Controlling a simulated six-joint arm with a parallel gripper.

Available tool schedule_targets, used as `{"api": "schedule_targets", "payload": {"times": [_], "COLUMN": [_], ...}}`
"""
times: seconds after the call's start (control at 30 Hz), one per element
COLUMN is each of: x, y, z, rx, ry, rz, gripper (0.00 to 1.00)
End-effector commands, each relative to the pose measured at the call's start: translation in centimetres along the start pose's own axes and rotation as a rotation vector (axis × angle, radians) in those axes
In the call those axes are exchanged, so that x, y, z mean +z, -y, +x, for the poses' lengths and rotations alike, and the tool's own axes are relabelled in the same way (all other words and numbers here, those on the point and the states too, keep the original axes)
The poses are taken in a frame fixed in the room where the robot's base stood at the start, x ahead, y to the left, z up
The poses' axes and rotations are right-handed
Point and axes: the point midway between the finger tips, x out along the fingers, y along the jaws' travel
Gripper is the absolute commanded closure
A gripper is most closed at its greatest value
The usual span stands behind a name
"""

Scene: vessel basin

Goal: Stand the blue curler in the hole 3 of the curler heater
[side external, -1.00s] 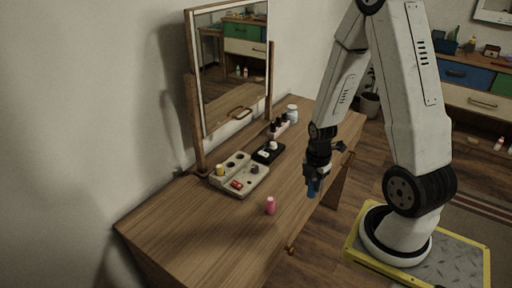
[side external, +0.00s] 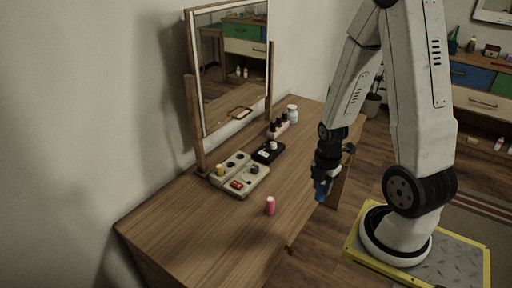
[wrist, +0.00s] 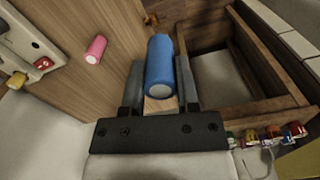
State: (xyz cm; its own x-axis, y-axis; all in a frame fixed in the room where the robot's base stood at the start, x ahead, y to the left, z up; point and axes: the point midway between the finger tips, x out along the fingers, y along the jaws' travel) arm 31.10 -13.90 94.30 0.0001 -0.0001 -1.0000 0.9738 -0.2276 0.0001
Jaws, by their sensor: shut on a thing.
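The blue curler (wrist: 160,68) is held between the two fingers of my gripper (wrist: 160,85) in the wrist view. In the side view the blue curler (side external: 321,190) hangs below my gripper (side external: 322,182), slightly tilted, near the table's right edge. The curler heater (side external: 255,181) is a beige box with holes on the table, in front of the mirror and left of my gripper. A yellow curler (side external: 220,169) stands at its left end. Part of the heater also shows at the left of the wrist view (wrist: 22,38). Hole numbers are too small to read.
A pink curler (side external: 270,205) stands on the wooden table (side external: 190,225) between the heater and my gripper. A black tray (side external: 268,154), dark bottles (side external: 279,126) and a pale jar (side external: 292,113) stand farther back. The mirror (side external: 232,75) rises behind the heater. An open drawer (wrist: 225,75) shows below.

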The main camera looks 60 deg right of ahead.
Motion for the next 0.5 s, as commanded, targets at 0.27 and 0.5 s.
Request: {"api": "schedule_targets", "payload": {"times": [0.27, 0.5], "x": [0.2, 0.8], "y": [-0.8, -4.0], "z": [0.0, 0.0], "rx": [0.001, 0.001], "ry": [0.0, 0.0], "rz": [-0.001, -0.007], "gripper": [1.0, 1.0]}}
